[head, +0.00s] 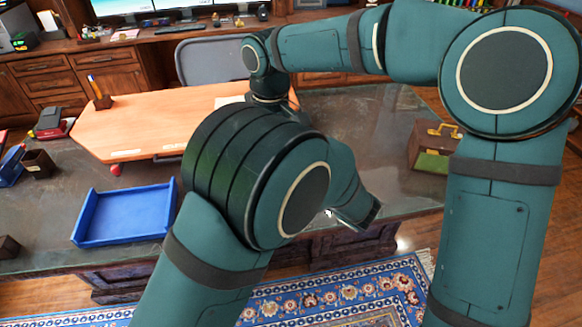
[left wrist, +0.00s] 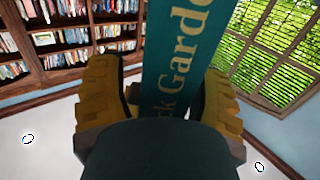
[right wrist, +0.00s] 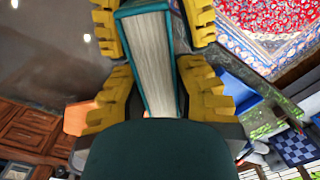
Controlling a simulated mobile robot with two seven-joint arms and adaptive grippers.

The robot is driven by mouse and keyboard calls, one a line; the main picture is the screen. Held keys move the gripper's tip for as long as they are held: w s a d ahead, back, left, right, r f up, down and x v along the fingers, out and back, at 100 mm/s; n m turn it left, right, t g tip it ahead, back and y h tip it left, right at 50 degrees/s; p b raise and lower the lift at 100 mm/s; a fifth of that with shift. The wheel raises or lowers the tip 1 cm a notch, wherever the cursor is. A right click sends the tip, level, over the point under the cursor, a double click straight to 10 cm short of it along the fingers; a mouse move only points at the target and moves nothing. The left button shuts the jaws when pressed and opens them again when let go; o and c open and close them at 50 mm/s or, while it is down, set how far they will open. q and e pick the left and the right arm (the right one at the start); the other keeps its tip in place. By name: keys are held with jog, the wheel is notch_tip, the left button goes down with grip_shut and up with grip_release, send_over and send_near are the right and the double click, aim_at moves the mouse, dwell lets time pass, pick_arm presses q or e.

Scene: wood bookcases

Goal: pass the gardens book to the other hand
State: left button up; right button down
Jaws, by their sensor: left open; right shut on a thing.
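The gardens book is teal with pale lettering on its spine. It stands between the yellow fingers of my left gripper (left wrist: 160,100) in the left wrist view, where the spine (left wrist: 178,60) faces the camera. My left gripper is open around it; I cannot tell whether a finger touches. In the right wrist view, the book's page edge (right wrist: 153,60) shows, and my right gripper (right wrist: 155,92) is shut on the book. My left gripper's fingers show there at the top, on either side of the book's far part. My arms hide the book in the head view.
A dark desk (head: 390,115) holds an orange board (head: 130,120), a blue tray (head: 125,215) and a brown case with a green panel (head: 432,148). A grey chair (head: 215,60) stands behind the desk. A patterned blue rug (head: 330,300) lies in front.

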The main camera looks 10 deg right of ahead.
pick_arm(q)
grip_shut()
pick_arm(e)
jog(key=c, duration=0.8)
grip_release()
notch_tip(320, 180, up, 12)
jog(key=shift+r, duration=0.1)
